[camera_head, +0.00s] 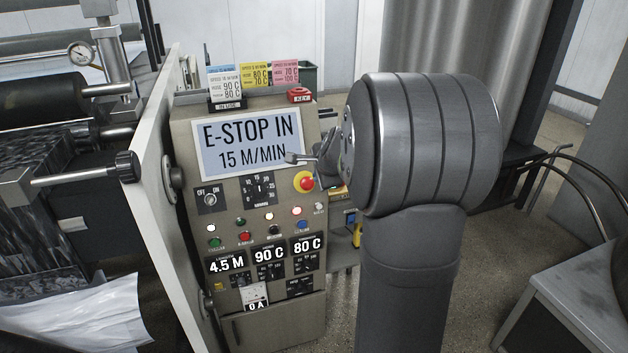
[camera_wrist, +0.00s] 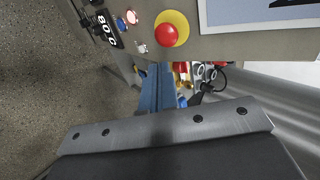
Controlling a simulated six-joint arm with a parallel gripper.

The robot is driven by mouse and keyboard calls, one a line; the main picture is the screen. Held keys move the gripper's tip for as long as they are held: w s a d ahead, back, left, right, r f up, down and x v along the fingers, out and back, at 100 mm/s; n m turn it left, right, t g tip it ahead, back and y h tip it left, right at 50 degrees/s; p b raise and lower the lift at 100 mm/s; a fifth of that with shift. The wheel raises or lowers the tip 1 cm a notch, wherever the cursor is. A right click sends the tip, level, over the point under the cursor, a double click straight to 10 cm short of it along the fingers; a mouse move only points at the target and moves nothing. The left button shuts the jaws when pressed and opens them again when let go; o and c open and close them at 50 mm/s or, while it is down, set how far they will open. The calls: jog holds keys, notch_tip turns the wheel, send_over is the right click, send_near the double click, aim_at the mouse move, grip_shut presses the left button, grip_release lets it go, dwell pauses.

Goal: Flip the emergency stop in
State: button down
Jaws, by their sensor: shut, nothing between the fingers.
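The emergency stop (camera_head: 307,184) is a red mushroom button on a yellow round base, on the right side of the beige control panel (camera_head: 185,130). In the wrist view the emergency stop (camera_wrist: 167,36) shows near the top, just beyond the fingertips. My gripper (camera_head: 291,158) is shut and empty, above and slightly left of the button, over the lower right of the display. In the wrist view its closed fingers (camera_wrist: 157,70) point up toward the button with a gap to it. The display (camera_head: 250,143) reads "E-STOP IN 15 M/MIN".
Below the display are a dial (camera_head: 260,190), an OFF/ON switch (camera_head: 210,200), several coloured buttons and lit readouts. Cards (camera_head: 255,76) and a red KEY box (camera_head: 299,95) sit on top of the panel. Rollers (camera_head: 40,100) stand at left. My arm hides the area right of the panel.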

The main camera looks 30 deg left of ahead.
jog(key=shift+v, duration=2.1)
jog(key=shift+f, duration=0.1)
send_near(308, 187)
jog(key=x, duration=0.4)
jog(key=shift+w, duration=0.1)
jog(key=shift+s+d+r, duration=0.3)
jog(key=shift+s+d, duration=0.15)
jog(key=shift+d, duration=0.05)
jog(key=shift+s+d+r, duration=0.3)
jog(key=shift+s+d, duration=0.15)
jog(key=shift+d, duration=0.05)
jog(key=shift+a, duration=0.1)
